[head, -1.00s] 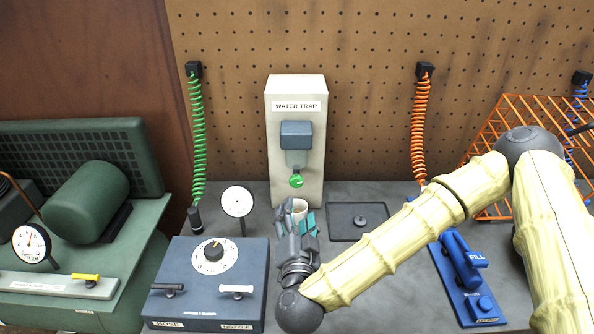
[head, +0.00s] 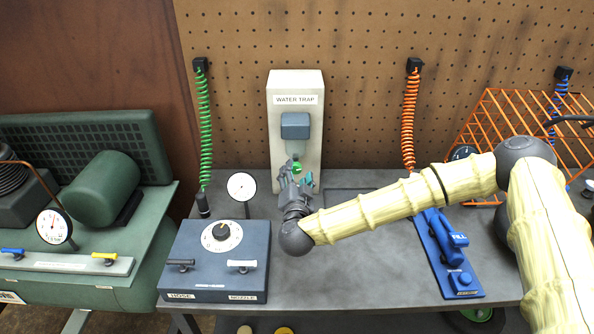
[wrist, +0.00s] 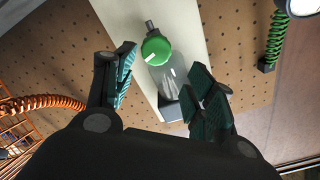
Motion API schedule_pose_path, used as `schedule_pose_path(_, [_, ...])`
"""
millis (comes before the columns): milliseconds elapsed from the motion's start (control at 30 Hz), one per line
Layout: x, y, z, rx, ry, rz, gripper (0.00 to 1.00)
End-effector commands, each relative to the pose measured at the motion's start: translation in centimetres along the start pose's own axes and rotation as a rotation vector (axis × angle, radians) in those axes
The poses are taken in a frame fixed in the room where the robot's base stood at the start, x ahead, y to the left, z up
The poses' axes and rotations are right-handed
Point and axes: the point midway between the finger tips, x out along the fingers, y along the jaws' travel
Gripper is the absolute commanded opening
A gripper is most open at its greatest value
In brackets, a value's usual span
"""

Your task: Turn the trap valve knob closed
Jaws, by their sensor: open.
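The green trap valve knob (head: 297,167) sits at the bottom of the water trap's clear bowl, below the blue-grey trap head (head: 295,126) on the white WATER TRAP panel (head: 308,186). In the wrist view the knob (wrist: 156,50) is round with a white mark on it, at the end of the clear bowl (wrist: 172,80). My gripper (head: 298,176) is open and empty, just in front of and below the knob. In the wrist view my gripper's fingers (wrist: 165,78) stand apart on either side of the bowl and knob; no contact shows.
A blue-grey box (head: 215,255) with a dial and two levers stands at the front left, with a white gauge (head: 242,187) behind it. A blue FILL unit (head: 447,255) lies to the right. Green (head: 205,130) and orange (head: 410,115) coiled hoses hang on the pegboard.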

Motion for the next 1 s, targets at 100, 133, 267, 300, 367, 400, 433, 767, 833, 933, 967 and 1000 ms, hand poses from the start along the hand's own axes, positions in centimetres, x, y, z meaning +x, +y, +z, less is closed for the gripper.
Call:
schedule_pose_path(100, [1.5,0.3,0.2,-0.001,-0.003,0.006,0.55])
schedule_pose_path(133, [1.7,0.3,0.3,-0.001,-0.004,0.006,0.55])
schedule_pose_path(267, [2.0,0.6,0.4,-0.001,-0.004,0.008,0.55])
schedule_pose_path(300, [2.0,0.6,0.3,-0.001,-0.003,0.008,0.55])
schedule_pose_path(367, [1.9,0.5,0.2,0.000,-0.003,0.007,0.55])
schedule_pose_path(400, [1.9,0.5,0.3,0.000,-0.003,0.007,0.55])
schedule_pose_path(433, [1.9,0.5,0.3,0.000,-0.004,0.007,0.55])
schedule_pose_path(767, [2.1,0.5,0.5,-0.001,-0.005,0.008,0.08])
schedule_pose_path(833, [2.1,0.6,0.5,-0.001,-0.005,0.008,0.08])
schedule_pose_path(933, [2.2,0.6,0.4,0.000,-0.004,0.009,0.08])
schedule_pose_path(967, [2.2,0.6,0.4,0.002,-0.004,0.009,0.08])
schedule_pose_path(1000, [2.2,0.6,0.4,0.007,-0.003,0.008,0.08])
